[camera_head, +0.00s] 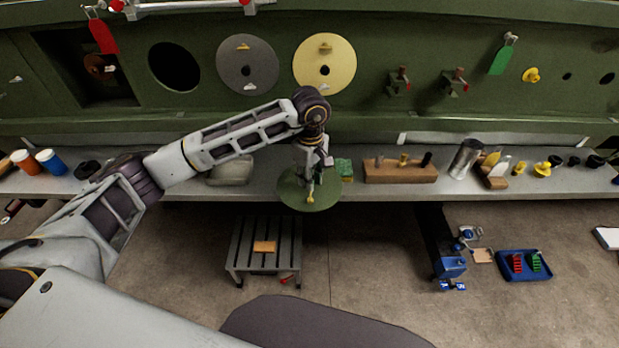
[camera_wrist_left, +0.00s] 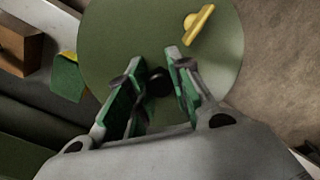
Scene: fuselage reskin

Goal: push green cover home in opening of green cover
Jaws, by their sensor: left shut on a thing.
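The green cover (camera_head: 292,196) is a round disc in front of the bench's front edge, below the fuselage wall. A yellow handle (camera_wrist_left: 198,25) stands off its face, and a dark round spot (camera_wrist_left: 158,82) lies at its middle. My left gripper (camera_head: 311,183) is at the cover's middle, its fingers (camera_wrist_left: 157,88) on either side of the dark spot, shut on the cover. The exact contact is hard to see. A dark round opening (camera_head: 174,66) is in the green wall, up and left of the cover, with nothing in it. My right gripper is not in view.
A grey disc (camera_head: 247,78) and a yellow disc (camera_head: 338,66) sit on the wall right of the opening. The bench (camera_head: 480,184) carries a wooden block (camera_head: 400,173), a metal cup (camera_head: 465,158), and a green sponge (camera_head: 344,168). A small step (camera_head: 262,262) stands on the floor below.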

